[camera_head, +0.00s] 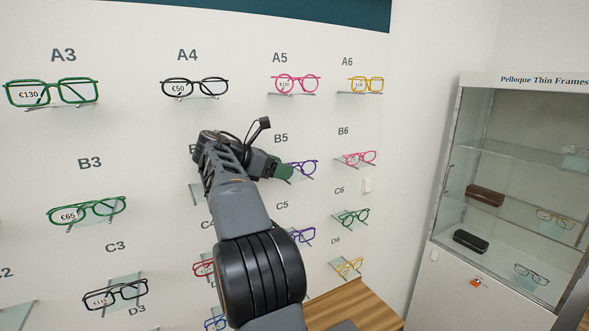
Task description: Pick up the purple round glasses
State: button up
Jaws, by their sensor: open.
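Purple glasses (307,167) sit on a small clear wall shelf under the label B5. My arm's end hides their left part, so I cannot tell for sure that they are round. My gripper (284,172) is at the left side of these glasses in the picture, with a dark green part at its end. It is open, and I see nothing held in it. I cannot tell whether it touches the glasses. Other purple-blue glasses (304,235) sit lower, at C5, partly behind my arm.
Pink glasses (296,84) at A5 hang above, and pink glasses (360,158) at B6 are to the right. Green glasses (353,216) are at C6. A glass cabinet (447,190) stands at the right. A wooden surface (358,304) lies below the wall.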

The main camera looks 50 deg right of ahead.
jog(key=shift+c, duration=0.2)
jog(key=c, duration=1)
jog(key=shift+o, duration=0.2)
jog(key=shift+r, duration=0.1)
